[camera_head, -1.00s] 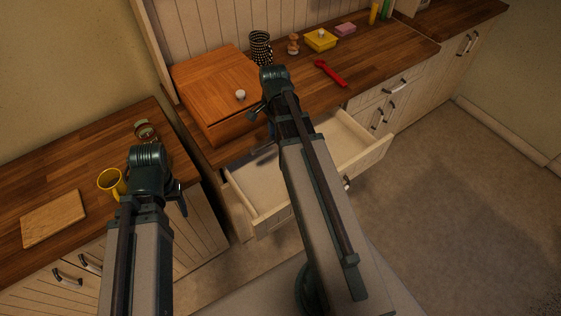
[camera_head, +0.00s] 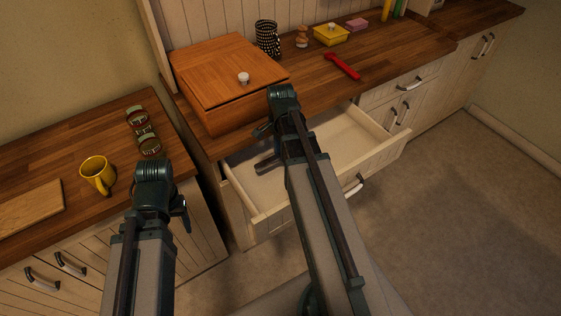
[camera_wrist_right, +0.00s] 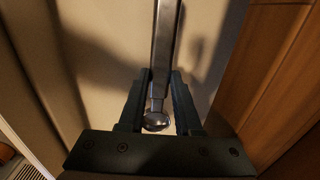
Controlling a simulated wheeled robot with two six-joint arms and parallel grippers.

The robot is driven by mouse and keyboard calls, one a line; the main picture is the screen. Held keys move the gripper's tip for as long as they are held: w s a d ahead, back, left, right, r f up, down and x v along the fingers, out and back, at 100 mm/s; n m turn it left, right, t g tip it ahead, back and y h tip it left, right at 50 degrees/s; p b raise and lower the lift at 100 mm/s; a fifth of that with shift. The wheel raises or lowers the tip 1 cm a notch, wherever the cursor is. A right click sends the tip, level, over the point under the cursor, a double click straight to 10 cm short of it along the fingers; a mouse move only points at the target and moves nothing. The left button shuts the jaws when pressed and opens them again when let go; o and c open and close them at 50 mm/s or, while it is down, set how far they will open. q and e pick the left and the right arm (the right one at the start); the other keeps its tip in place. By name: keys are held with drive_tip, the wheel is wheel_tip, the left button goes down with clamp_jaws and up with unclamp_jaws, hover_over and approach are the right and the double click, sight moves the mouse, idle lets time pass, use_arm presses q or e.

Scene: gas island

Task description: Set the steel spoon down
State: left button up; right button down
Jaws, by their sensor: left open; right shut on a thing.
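The steel spoon (camera_wrist_right: 165,45) shows in the right wrist view as a shiny metal handle with a rounded end. My right gripper (camera_wrist_right: 160,85) is shut on this handle, over a pale surface with shadows on it. In the head view my right gripper (camera_head: 267,162) is over the open drawer (camera_head: 345,145), and I cannot make out the spoon there. I cannot tell whether the spoon touches the drawer floor. My left gripper (camera_head: 181,209) is open and partly hidden by its own wrist, near the right edge of the left counter.
A wooden box (camera_head: 220,75) with a white knob stands behind the drawer. A red utensil (camera_head: 342,66), a black patterned cup (camera_head: 268,38) and a yellow container (camera_head: 331,35) are on the back counter. The left counter holds a yellow mug (camera_head: 97,173), a green strapped item (camera_head: 143,131) and a cutting board (camera_head: 30,208).

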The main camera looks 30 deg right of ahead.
drive_tip(key=shift+f+b, duration=1.65)
drive_tip(key=shift+f, duration=0.2)
drive_tip(key=shift+f, duration=0.1)
drive_tip(key=shift+f, duration=0.15)
drive_tip(key=c, duration=0.6)
unclamp_jaws()
drive_tip(key=shift+r, duration=0.25)
wheel_tip(320, 180, up, 12)
drive_tip(key=p, duration=1.2)
